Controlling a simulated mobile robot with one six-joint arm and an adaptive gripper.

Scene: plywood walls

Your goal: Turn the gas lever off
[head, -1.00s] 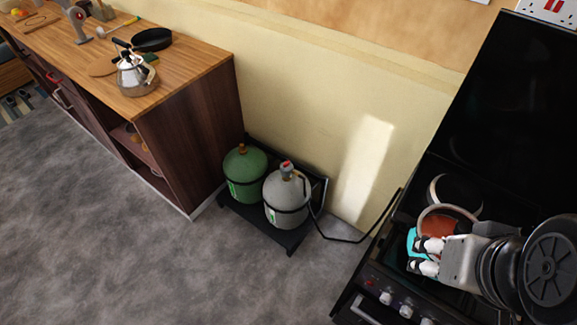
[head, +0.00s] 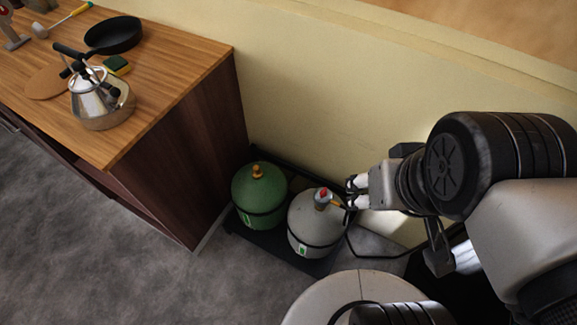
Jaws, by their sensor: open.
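The grey gas cylinder (head: 312,228) stands on a low dark rack against the yellow wall. On its top is a valve (head: 322,197) with a red cap and a small orange-yellow lever (head: 338,204) pointing right. My gripper (head: 352,191) is just right of the valve, its fingertips pointing left close to the lever. It is open and holds nothing that I can see. Whether a finger touches the lever cannot be told.
A green gas cylinder (head: 260,197) stands left of the grey one. A wooden-topped cabinet (head: 160,90) with a kettle (head: 98,100), a pan (head: 113,35) and a sponge (head: 118,66) is at left. The grey floor (head: 90,240) in front is clear.

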